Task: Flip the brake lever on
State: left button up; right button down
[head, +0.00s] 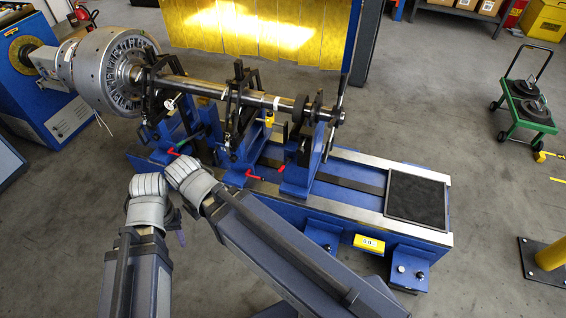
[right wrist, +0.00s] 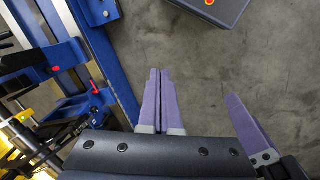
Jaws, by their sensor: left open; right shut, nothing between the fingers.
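Several small levers show on the blue balancing machine (head: 350,208) in the head view. One red-handled lever (head: 254,177) is low at the middle stand, another red handle (head: 172,152) is at the left stand, and a green handle (head: 180,147) is beside it. I cannot tell which is the brake lever. A red handle (right wrist: 95,87) also shows in the right wrist view. My right gripper (right wrist: 158,72) is shut and empty, over the floor beside the machine's blue side. My left gripper (head: 181,237) is open; its fingers are mostly hidden behind my wrists. Neither gripper touches a lever.
A rotor shaft (head: 215,89) with a large drum (head: 103,68) lies across the stands. A black mat (head: 416,199) is on the machine's right end. A green cart (head: 530,105) stands far right, and a yellow post (head: 552,256) at lower right.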

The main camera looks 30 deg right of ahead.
jog(key=w+d+f+m+t+b, duration=0.1)
jog(key=w+d+f+m+b, duration=0.3)
jog(key=w+d, duration=0.45)
jog(key=w+d+f+m+t+b, duration=0.1)
jog(key=w+d+f+m+b, duration=0.3)
jog(key=w+d, duration=0.45)
jog(key=w+d+f+m+b, duration=0.1)
jog(key=w+d+m, duration=0.1)
jog(key=d, duration=0.5)
jog(key=w+d+f+m+t+b, duration=0.1)
jog(key=w+d+m+b, duration=0.1)
jog(key=d, duration=0.4)
jog(key=w+d+f+m+b, duration=0.1)
jog(key=w+d+f+m, duration=0.1)
jog(key=d, duration=0.5)
jog(key=shift+w+d+m+t+b, duration=0.25)
jog(key=shift+d+m+t+b, duration=0.1)
jog(key=shift+m, duration=0.15)
jog(key=shift+f, duration=0.1)
jog(key=b, duration=1)
send_over(283, 166)
jog(key=d, duration=0.1)
notch_tip(283, 166, down, 10)
jog(key=shift+s+a+f+b, duration=0.55)
jog(key=shift+s+f+b, duration=0.15)
jog(key=shift+f+b, duration=0.3)
jog(key=shift+a+f+b, duration=0.25)
jog(key=shift+f+b, duration=0.15)
jog(key=shift+b, duration=0.05)
jog(key=shift+r, duration=0.1)
